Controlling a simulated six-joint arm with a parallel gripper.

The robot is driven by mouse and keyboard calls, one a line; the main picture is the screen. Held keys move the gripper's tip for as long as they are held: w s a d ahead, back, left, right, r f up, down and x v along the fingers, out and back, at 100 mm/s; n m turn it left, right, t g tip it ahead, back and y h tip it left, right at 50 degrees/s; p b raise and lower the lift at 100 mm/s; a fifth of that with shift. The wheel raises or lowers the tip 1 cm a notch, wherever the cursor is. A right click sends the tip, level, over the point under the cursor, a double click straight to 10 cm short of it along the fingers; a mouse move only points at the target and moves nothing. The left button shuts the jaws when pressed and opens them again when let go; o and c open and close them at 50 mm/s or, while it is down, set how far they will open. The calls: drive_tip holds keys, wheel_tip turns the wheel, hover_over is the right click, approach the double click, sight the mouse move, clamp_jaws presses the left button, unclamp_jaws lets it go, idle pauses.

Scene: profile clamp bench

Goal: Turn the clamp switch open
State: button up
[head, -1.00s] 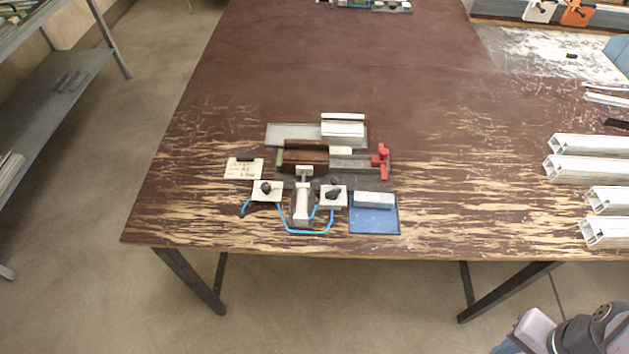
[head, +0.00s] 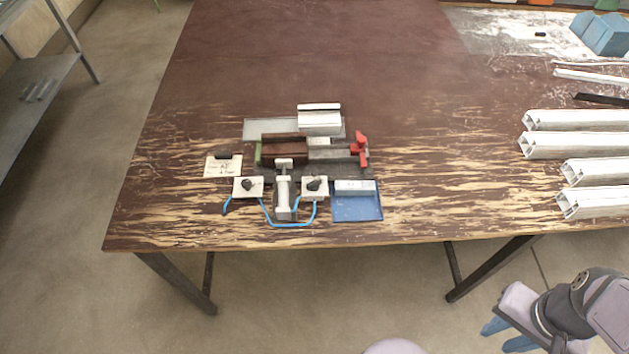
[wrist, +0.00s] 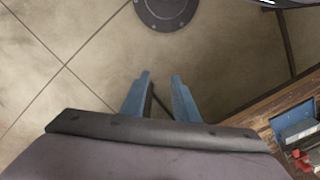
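Two white switch boxes with black knobs sit near the table's front edge, a left one (head: 248,187) and a right one (head: 314,186). The knob angles are too small to read, and I cannot tell which box is the clamp switch. Between them stands the grey clamp cylinder (head: 284,198), its pale head against the dark brown block (head: 285,149). Blue tubes (head: 292,224) link the boxes and cylinder. My gripper (head: 507,335) is off the table at the lower right, far from the switches. In the wrist view my gripper (wrist: 159,78) has its blue fingers apart, with nothing between them.
A blue tray (head: 356,209) holding a pale block lies right of the switches. A red handle (head: 360,149) stands behind it. A label card (head: 223,166) is at the left. White profiles (head: 577,144) lie at the right. The table between them and the fixture is clear.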

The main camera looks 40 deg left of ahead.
drive_tip(key=shift+a, duration=0.15)
drive_tip(key=c, duration=0.5)
drive_tip(key=shift+a+r+n, duration=0.1)
drive_tip(key=shift+a+n, duration=0.2)
drive_tip(key=shift+a, duration=0.05)
clamp_jaws()
drive_tip(key=s+a+f+n+g+h+p, duration=0.1)
drive_tip(key=s+a+f+n+h+p, duration=0.1)
drive_tip(key=s+a+n, duration=0.4)
drive_tip(key=w+a+f+n+t+y, duration=0.2)
drive_tip(key=w+a+n+t+y, duration=0.15)
drive_tip(key=w+a+n, duration=0.55)
drive_tip(key=s+a+r+y, duration=0.1)
drive_tip(key=a+r+y, duration=0.3)
drive_tip(key=a, duration=0.5)
drive_tip(key=a+r+y, duration=0.3)
drive_tip(key=a+r, duration=0.1)
drive_tip(key=a, duration=0.5)
drive_tip(key=shift+s+a+m+y, duration=0.3)
drive_tip(key=shift+s+a+y, duration=0.05)
drive_tip(key=shift+s+a, duration=0.05)
